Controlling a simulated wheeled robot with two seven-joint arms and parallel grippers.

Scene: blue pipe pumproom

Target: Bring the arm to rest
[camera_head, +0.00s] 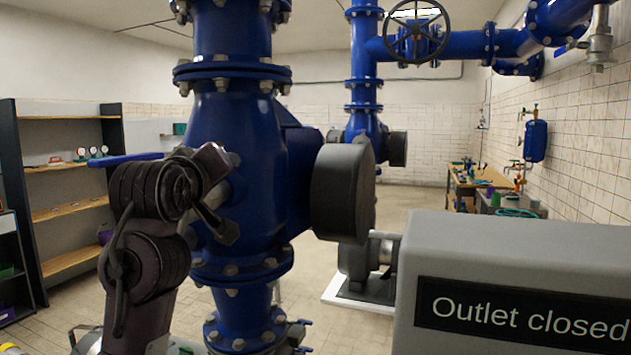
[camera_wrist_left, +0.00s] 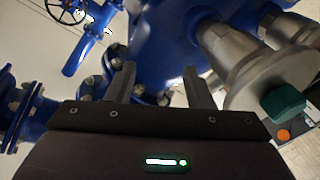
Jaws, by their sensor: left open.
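My left arm (camera_head: 150,245) rises from the bottom left in the head view, bent at the top, in front of a large blue pipe valve body (camera_head: 225,125). Its gripper end points right and down close to the blue body, and is partly hidden by the wrist. In the left wrist view my left gripper (camera_wrist_left: 157,75) has its two dark fingers spread apart with nothing between them. Blue pipework lies beyond the fingers. Contact with it cannot be told. My right gripper is not in view.
A blue lever handle (camera_head: 125,159) extends left behind my arm. A steel fitting (camera_wrist_left: 270,70) with a green cap (camera_wrist_left: 284,103) is right of the fingers. A grey box reading "Outlet closed" (camera_head: 520,285) fills the lower right. Shelves (camera_head: 70,165) stand left. Tiled floor shows beyond.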

